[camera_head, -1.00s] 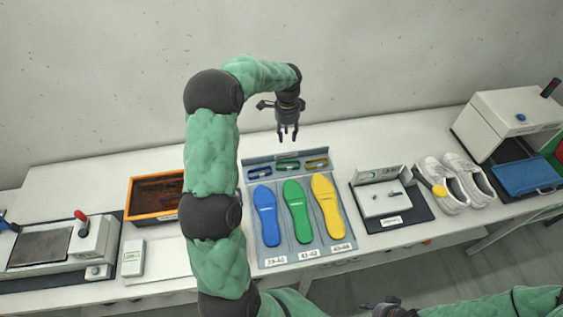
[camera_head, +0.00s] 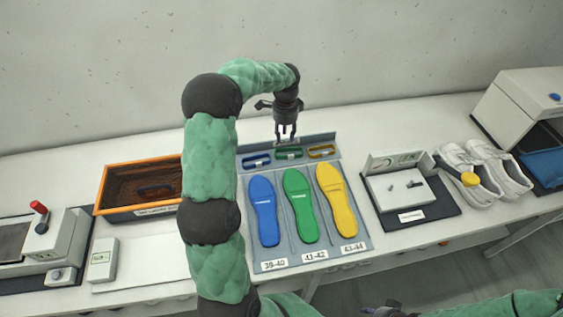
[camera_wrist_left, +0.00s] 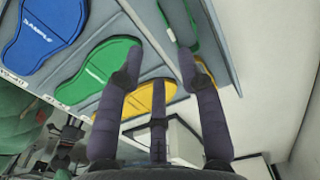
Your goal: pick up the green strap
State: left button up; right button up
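The green strap (camera_head: 289,154) lies in the back row of the grey sample tray (camera_head: 257,265), between a blue strap (camera_head: 256,161) and a yellow strap (camera_head: 321,151). My left gripper (camera_head: 285,136) points down just above and behind the green strap, fingers apart and empty. In the left wrist view, my left gripper (camera_wrist_left: 158,72) has spread fingers, with a green edge, probably the green strap (camera_wrist_left: 190,42), beyond the right finger and partly hidden. My right gripper (camera_head: 385,309) shows only as a dark part at the bottom edge; its fingers are unclear.
Blue (camera_head: 264,212), green (camera_head: 301,205) and yellow (camera_head: 337,200) insoles fill the tray in front of the straps. An orange-rimmed box (camera_head: 112,212) stands left, partly behind my left arm. A white device (camera_head: 400,190) and white shoes (camera_head: 485,170) stand right. A wall rises behind.

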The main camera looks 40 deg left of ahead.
pick_arm(q)
jog(key=f, duration=0.2)
jog(key=b, duration=0.2)
send_over(282, 159)
jog(key=d, duration=0.1)
notch_tip(282, 159, down, 5)
jog(key=shift+w+r, duration=0.1)
jog(key=shift+w, duration=0.05)
jog(key=shift+a+f+b, duration=0.25)
jog(key=shift+f+b, duration=0.1)
jog(key=shift+f, duration=1)
jog(key=shift+a+f+b, duration=0.2)
jog(key=shift+f+b, duration=0.1)
jog(key=shift+f, duration=1.05)
jog(key=shift+c, duration=0.3)
grip_shut()
